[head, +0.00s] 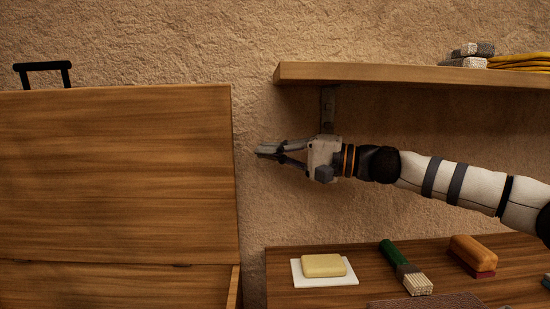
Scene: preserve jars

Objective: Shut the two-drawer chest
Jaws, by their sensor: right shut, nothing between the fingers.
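The wooden chest fills the left side of the head view. Its broad lid panel (115,175) stands raised, with a black handle (43,66) on its top edge. No drawers show in this view. My right gripper (268,151) is shut and empty, just to the right of the panel's right edge in the picture, pointing left. My left gripper is not in view.
A wall shelf (400,74) hangs above my right arm, on a metal bracket. Below the arm, a wooden surface (285,265) holds a yellow soap bar (323,265) on a white plate (315,282), a green-handled brush (405,268) and an orange-brown block (474,252). The rough wall stands behind.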

